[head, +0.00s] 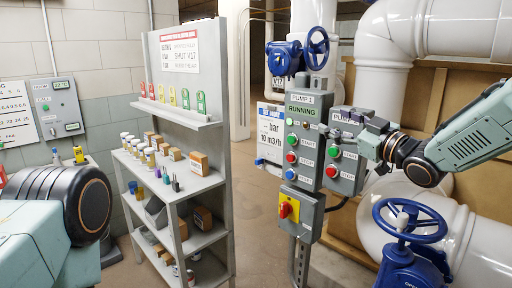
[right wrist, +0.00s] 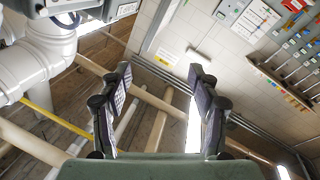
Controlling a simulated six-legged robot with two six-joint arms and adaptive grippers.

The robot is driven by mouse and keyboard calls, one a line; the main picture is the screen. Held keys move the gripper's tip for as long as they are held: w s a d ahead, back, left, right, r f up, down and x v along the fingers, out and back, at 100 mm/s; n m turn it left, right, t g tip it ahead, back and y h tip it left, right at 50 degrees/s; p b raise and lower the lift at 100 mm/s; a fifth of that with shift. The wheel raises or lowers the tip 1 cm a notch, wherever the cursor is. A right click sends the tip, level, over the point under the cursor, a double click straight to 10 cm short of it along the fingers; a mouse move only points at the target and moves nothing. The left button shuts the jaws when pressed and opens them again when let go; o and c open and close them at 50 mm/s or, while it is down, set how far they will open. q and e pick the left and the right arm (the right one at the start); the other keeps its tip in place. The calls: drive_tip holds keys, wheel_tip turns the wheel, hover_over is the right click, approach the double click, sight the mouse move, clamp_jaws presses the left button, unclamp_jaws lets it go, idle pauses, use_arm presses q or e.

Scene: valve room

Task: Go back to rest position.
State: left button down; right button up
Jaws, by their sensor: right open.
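My right gripper (head: 372,148) comes in from the right in the head view, in front of the right part of the grey pump control boxes. In the right wrist view its two dark fingers stand well apart with nothing between them (right wrist: 160,85). I cannot tell from the head view whether it touches the box. The pump 1 box (head: 304,135) reads "RUNNING" and has green, red and blue buttons. The pump 2 box (head: 345,172) is partly hidden by my gripper. My left arm shows at the lower left, but its gripper is out of view.
Blue handwheels (head: 410,220) sit on white pipes (head: 480,230) at the right. A grey shelf (head: 196,185) with jars, boxes and coloured tags stands at the left. A panel (head: 56,107) hangs on the left wall. Bare floor (head: 258,195) lies between the shelf and the pump boxes.

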drive_tip(key=s+f+m+g+h+b, duration=0.1)
drive_tip(key=s+f+m+h, duration=0.15)
drive_tip(key=f, duration=0.85)
drive_tip(key=s+f+m+g+h+b, duration=0.1)
drive_tip(key=f+m+h, duration=0.15)
drive_tip(key=f, duration=0.75)
drive_tip(key=s+d+f+m+g+h+b, duration=0.1)
drive_tip(key=s+f+m+g+b, duration=0.1)
drive_tip(key=s+f, duration=0.65)
drive_tip(key=s+d+f+m+g+h+b, duration=0.1)
drive_tip(key=s+f+m+g+h, duration=0.3)
drive_tip(key=f, duration=0.8)
drive_tip(key=s+f+g+b, duration=0.2)
drive_tip(key=s+f, duration=0.5)
drive_tip(key=s, duration=0.4)
drive_tip(key=s+f+g+b, duration=0.3)
drive_tip(key=s+f, duration=0.4)
drive_tip(key=s, duration=0.5)
drive_tip(key=s+d+f+g+b, duration=0.1)
drive_tip(key=s+f+g+b, duration=0.2)
drive_tip(key=s+f, duration=0.4)
drive_tip(key=s, duration=0.4)
drive_tip(key=shift+s+f+m, duration=0.2)
drive_tip(key=shift+f+m, duration=0.05)
drive_tip(key=shift+m, duration=0.15)
